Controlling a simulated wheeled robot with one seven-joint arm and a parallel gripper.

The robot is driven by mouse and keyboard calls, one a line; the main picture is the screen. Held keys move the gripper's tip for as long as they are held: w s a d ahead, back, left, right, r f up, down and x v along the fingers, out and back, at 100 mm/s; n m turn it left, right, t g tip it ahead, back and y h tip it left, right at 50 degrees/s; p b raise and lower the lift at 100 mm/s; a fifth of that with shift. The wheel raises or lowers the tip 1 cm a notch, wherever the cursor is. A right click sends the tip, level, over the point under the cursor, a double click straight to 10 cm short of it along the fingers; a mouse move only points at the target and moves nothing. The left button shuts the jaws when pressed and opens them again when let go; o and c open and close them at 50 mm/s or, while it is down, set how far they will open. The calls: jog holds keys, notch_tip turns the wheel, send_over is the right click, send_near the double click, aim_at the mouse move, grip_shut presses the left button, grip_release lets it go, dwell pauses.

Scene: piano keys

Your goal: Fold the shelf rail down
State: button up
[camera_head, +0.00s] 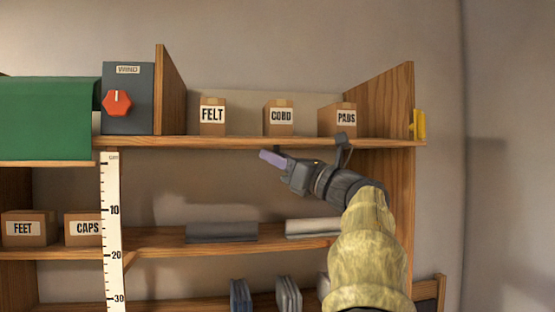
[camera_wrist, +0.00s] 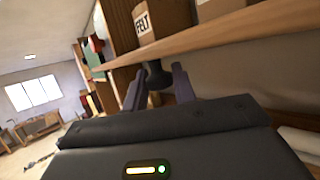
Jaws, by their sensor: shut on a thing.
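The wooden shelf front edge (camera_head: 225,142) runs across the upper unit as a thin strip. I cannot make out a separate rail on it. In the wrist view the same wooden edge (camera_wrist: 205,45) slants above my fingers. My gripper (camera_head: 266,156) is just below this edge, under the FELT and CORD boxes. In the wrist view my gripper (camera_wrist: 158,80) is shut on a dark knob-like part (camera_wrist: 156,74) under the edge. Its link to the rail is hidden. The fingertips are partly hidden in the head view.
Boxes marked FELT (camera_head: 212,117), CORD (camera_head: 278,119) and PADS (camera_head: 338,121) stand on the shelf. A grey WIND box (camera_head: 127,98) with a red knob is at left. A ruler (camera_head: 110,230) hangs below it. A lower shelf (camera_head: 160,241) holds grey rolls.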

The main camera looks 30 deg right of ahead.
jog(key=m+h, duration=0.1)
jog(key=r+m+g+h+p, duration=0.1)
jog(key=shift+s+a+r+m, duration=0.1)
jog(key=shift+s+r+m, duration=0.2)
jog(key=shift+s, duration=0.05)
jog(key=shift+s+m+g+h+p, duration=0.1)
jog(key=shift+m+g+h+p, duration=0.2)
jog(key=shift+p, duration=0.15)
jog(key=shift+f, duration=0.1)
jog(key=o, duration=0.9)
jog(key=shift+w+a, duration=0.1)
jog(key=shift+w, duration=0.15)
jog(key=shift+s, duration=0.1)
jog(key=shift+s+d+f+b, duration=0.2)
jog(key=shift+d+b, duration=0.15)
jog(key=shift+b, duration=0.05)
jog(key=b+v, duration=0.6)
jog(key=v, duration=1)
jog(key=shift+s, duration=0.35)
